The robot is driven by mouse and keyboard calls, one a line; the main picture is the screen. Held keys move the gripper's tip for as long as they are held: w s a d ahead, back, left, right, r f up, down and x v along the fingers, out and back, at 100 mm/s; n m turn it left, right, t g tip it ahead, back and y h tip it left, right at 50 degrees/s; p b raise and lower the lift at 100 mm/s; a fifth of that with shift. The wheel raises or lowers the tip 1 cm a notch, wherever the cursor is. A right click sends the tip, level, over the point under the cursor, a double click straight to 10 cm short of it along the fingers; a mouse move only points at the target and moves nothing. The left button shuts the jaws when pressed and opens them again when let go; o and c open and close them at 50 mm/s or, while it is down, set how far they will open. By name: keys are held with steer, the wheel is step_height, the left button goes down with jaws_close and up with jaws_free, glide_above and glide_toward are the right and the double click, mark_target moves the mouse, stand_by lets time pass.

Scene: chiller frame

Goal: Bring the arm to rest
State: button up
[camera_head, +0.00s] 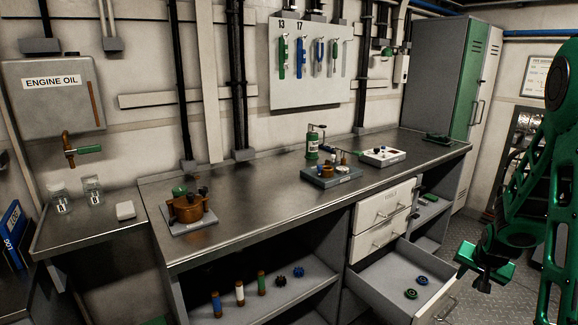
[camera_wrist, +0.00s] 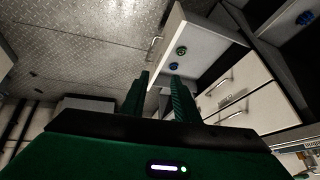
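My green arm (camera_head: 545,165) hangs at the right of the head view, over the floor beside the workbench. My gripper (camera_head: 474,270) points downward near the open drawer's front right corner. In the wrist view the two green fingers of my gripper (camera_wrist: 160,92) stand apart with nothing between them. The open drawer (camera_head: 375,288) holds a green knob (camera_head: 410,294) and a blue knob (camera_head: 422,281). The same drawer (camera_wrist: 207,43) lies just beyond the fingers in the wrist view. I cannot tell how far the fingers are from its front.
The workbench (camera_head: 260,215) carries a brown pot-like device (camera_head: 187,208), a gauge assembly (camera_head: 332,174) and a white box (camera_head: 382,156). Two closed drawers (camera_head: 382,218) sit above the open one. A tall green-grey cabinet (camera_head: 440,75) stands behind. Bare metal floor (camera_wrist: 85,45) lies left in the wrist view.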

steer(key=s+a+r+n+g+y, duration=0.1)
steer(key=s+a+r, duration=0.4)
steer(key=s, duration=0.5)
steer(key=s+a+r+n+g+y, duration=0.1)
steer(key=s+a+r, duration=0.4)
steer(key=s, duration=0.5)
steer(key=s+a+r+n+g+y, duration=0.1)
steer(key=s+a+r+g, duration=0.2)
steer(key=s, duration=0.7)
step_height(320, 180, up, 2)
steer(key=shift+a, duration=1.2)
steer(key=shift+s, duration=0.1)
steer(key=shift+w+f, duration=0.25)
steer(key=shift+w, duration=0.4)
